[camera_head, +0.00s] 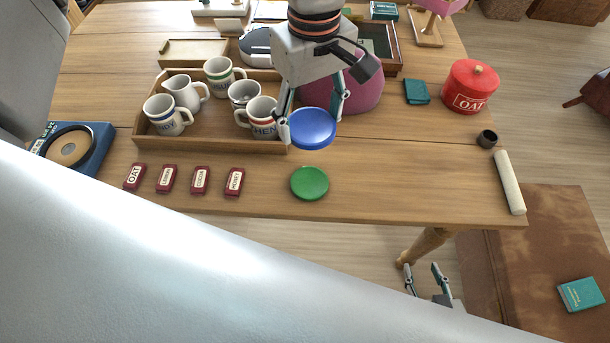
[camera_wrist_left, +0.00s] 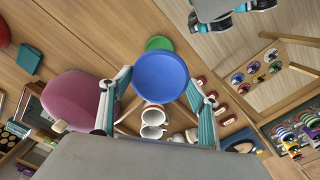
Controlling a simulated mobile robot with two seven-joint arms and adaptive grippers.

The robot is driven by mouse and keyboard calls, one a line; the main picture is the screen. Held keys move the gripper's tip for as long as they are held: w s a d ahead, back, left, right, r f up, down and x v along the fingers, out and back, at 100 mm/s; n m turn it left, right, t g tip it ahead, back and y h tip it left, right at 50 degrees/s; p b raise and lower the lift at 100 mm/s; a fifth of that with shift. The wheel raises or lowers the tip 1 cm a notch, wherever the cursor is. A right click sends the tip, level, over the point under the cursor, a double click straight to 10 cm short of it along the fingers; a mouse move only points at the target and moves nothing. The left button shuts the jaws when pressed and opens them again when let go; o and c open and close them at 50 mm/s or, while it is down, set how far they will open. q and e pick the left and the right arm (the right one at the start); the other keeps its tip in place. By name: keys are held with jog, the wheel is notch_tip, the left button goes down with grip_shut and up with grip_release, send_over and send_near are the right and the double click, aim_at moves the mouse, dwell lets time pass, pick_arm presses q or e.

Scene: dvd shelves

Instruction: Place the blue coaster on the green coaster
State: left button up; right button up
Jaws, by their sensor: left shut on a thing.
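The blue coaster (camera_head: 312,128) is a round disc held above the table between the fingertips of my left gripper (camera_head: 311,112). It also shows in the left wrist view (camera_wrist_left: 161,78), between the two teal fingers. The green coaster (camera_head: 309,183) lies flat on the table near its front edge, below and nearer than the blue one. In the left wrist view the green coaster (camera_wrist_left: 158,43) is partly hidden behind the blue one. My right gripper (camera_head: 425,279) is open and empty, off the table's front edge.
A wooden tray (camera_head: 210,141) with several mugs stands left of the held coaster. A pink object (camera_head: 362,95) stands behind it. Several small dark red labelled blocks (camera_head: 200,180) lie left of the green coaster. Table to the right of the green coaster is clear.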

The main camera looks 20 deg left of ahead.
pick_arm(q)
send_over(310, 182)
notch_tip(310, 182, down, 13)
jog(key=shift+f+b, duration=0.1)
jog(key=shift+b, duration=0.2)
jog(key=shift+f, duration=2.5)
jog(key=o, duration=1.1)
jog(key=shift+f, duration=0.15)
jog(key=shift+r, duration=0.35)
notch_tip(310, 182, up, 12)
jog(key=shift+f, duration=0.15)
